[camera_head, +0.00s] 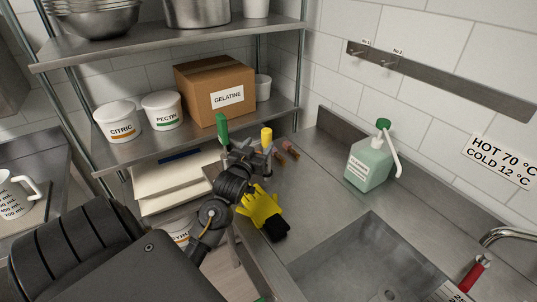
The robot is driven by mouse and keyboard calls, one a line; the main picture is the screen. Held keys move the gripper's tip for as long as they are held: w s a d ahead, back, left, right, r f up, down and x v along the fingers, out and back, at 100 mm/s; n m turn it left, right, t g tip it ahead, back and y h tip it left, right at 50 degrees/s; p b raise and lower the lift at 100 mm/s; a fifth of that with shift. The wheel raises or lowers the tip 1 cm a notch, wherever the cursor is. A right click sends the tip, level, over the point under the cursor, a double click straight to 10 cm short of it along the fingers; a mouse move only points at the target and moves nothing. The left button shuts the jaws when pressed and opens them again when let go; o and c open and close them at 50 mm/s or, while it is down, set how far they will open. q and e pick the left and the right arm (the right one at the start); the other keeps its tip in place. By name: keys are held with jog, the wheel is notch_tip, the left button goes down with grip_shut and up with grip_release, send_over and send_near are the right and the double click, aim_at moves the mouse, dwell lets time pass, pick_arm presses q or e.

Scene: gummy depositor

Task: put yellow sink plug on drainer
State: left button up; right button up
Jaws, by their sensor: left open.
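A small upright yellow piece (266,135) shows at the right side of my left gripper (248,152). It may be the yellow sink plug, but its shape is partly hidden and I cannot tell whether it touches the gripper. My left gripper is open over the left end of the steel counter. A dark round drain (389,294) shows in the sink floor at the bottom edge. No separate drainer is clear. My right gripper is not in view.
Yellow and black gloves (262,209) lie beside my left wrist. An upright green piece (222,126) is left of the gripper. A soap bottle (369,163) stands behind the sink (365,225). The shelf holds a gelatine box (215,87). A tap (505,235) is at right.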

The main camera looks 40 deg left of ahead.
aim_at(265, 136)
pick_arm(q)
jog(key=x, duration=0.3)
jog(key=shift+r+p, duration=0.1)
jog(key=shift+p, duration=0.25)
jog(key=shift+w+a, duration=0.2)
jog(key=shift+w, duration=0.5)
jog(key=shift+w+a+p, duration=0.1)
jog(key=shift+w+p, duration=0.05)
jog(key=shift+p, duration=0.2)
jog(key=shift+w+a+r+p, duration=0.2)
jog(key=shift+w+r+p, duration=0.05)
jog(key=shift+w+p, duration=0.3)
jog(key=shift+w+a+r+p, duration=0.2)
jog(key=shift+w+r+p, duration=0.05)
jog(key=shift+w+p, duration=0.25)
jog(key=shift+w+a+f, duration=0.15)
jog(key=shift+w+a, duration=0.05)
jog(key=shift+w, duration=0.3)
jog(key=shift+w+a+f, duration=0.15)
jog(key=shift+w, duration=0.35)
jog(key=shift+w+a+f, duration=0.1)
jog(key=shift+w, duration=0.05)
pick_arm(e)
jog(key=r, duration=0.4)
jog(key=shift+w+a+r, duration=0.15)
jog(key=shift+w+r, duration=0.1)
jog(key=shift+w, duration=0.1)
pick_arm(q)
jog(key=shift+c, duration=0.3)
